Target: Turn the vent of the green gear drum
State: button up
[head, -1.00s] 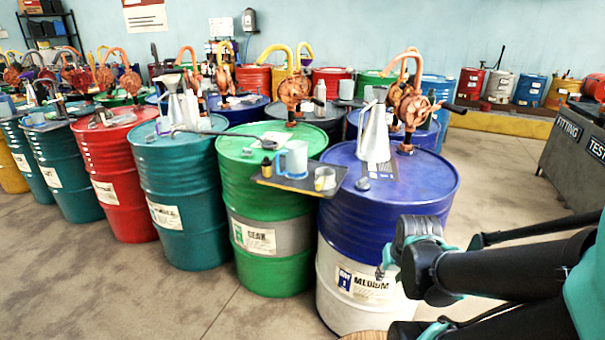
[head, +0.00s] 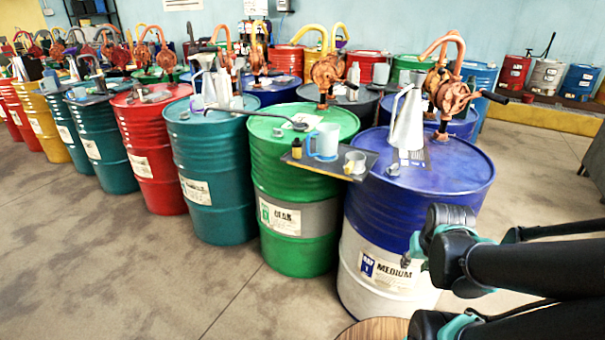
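The green gear drum (head: 292,177) stands upright in the middle, with a grey band and a white label reading GEAR (head: 281,217). A small grey fitting (head: 277,132) shows on its lid; it may be the vent, but it is too small to tell how it is turned. My arm is at the lower right, in front of the blue and white drum and apart from the green drum. I cannot make out my gripper's fingers.
A dark tray (head: 335,172) with a light blue mug, a small bottle and a cup sits at the green drum's front right edge. Concrete floor (head: 160,275) is clear in front.

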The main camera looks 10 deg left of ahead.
aim_at(278, 134)
jog(key=i+j, duration=0.1)
jog(key=j, duration=0.3)
jog(key=i+j, duration=0.1)
jog(key=j, duration=0.3)
jog(key=i+j, duration=0.1)
jog(key=j, duration=0.3)
jog(key=u, duration=0.05)
